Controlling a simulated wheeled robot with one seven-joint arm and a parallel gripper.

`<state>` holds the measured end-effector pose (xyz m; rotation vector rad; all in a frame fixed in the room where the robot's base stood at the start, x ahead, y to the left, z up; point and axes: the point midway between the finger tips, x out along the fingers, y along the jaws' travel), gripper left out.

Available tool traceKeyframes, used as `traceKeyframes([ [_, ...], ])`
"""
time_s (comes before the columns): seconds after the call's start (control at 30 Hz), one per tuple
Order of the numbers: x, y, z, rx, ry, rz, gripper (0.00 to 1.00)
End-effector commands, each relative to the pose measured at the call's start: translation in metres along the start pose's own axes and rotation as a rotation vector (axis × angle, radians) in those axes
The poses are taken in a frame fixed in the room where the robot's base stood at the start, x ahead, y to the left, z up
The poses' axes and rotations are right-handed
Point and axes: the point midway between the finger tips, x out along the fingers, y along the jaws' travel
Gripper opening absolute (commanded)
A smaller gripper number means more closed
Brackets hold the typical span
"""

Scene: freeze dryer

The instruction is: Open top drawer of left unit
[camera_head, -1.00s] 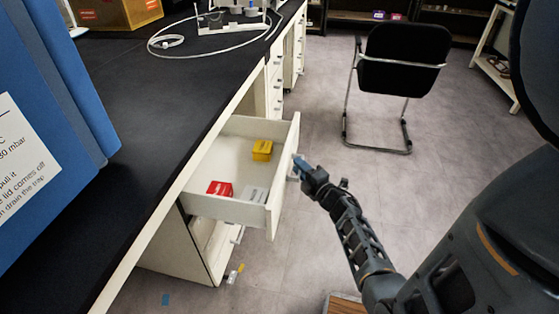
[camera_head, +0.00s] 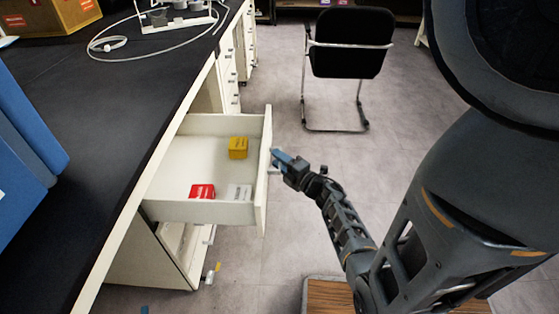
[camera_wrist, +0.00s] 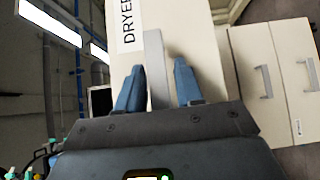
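The top drawer (camera_head: 210,211) of the left unit is pulled far out from under the dark bench. It holds a red box (camera_head: 202,191), a yellow box (camera_head: 238,148) and a whitish box (camera_head: 239,192). My gripper (camera_head: 279,160) is at the outer face of the drawer front. In the wrist view the drawer front (camera_wrist: 195,35) carries a label reading "DRYER". Its grey bar handle (camera_wrist: 154,62) lies between the two blue fingers of my gripper (camera_wrist: 158,85). The fingers are apart, with a clear gap on the handle's right side.
A black chair (camera_head: 348,45) stands on the floor beyond the drawer. The black bench top (camera_head: 85,120) runs along the left, with blue equipment (camera_head: 25,140) on it. Small items (camera_head: 212,274) lie on the floor below the drawer. Open floor lies right of the drawer.

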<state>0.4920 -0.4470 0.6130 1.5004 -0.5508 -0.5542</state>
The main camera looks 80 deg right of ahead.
Motion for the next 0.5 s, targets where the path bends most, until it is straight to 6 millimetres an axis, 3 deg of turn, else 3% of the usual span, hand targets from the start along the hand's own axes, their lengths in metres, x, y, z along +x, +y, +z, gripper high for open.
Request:
traceKeyframes([
  [0.1, 0.001, 0.001, 0.0, 0.0, 0.0, 0.001, 0.47],
  [0.33, 0.0, 0.001, 0.0, 0.0, -0.001, 0.002, 0.47],
  [0.5, -0.016, 0.0, 0.0, -0.001, 0.0, -0.001, 0.47],
])
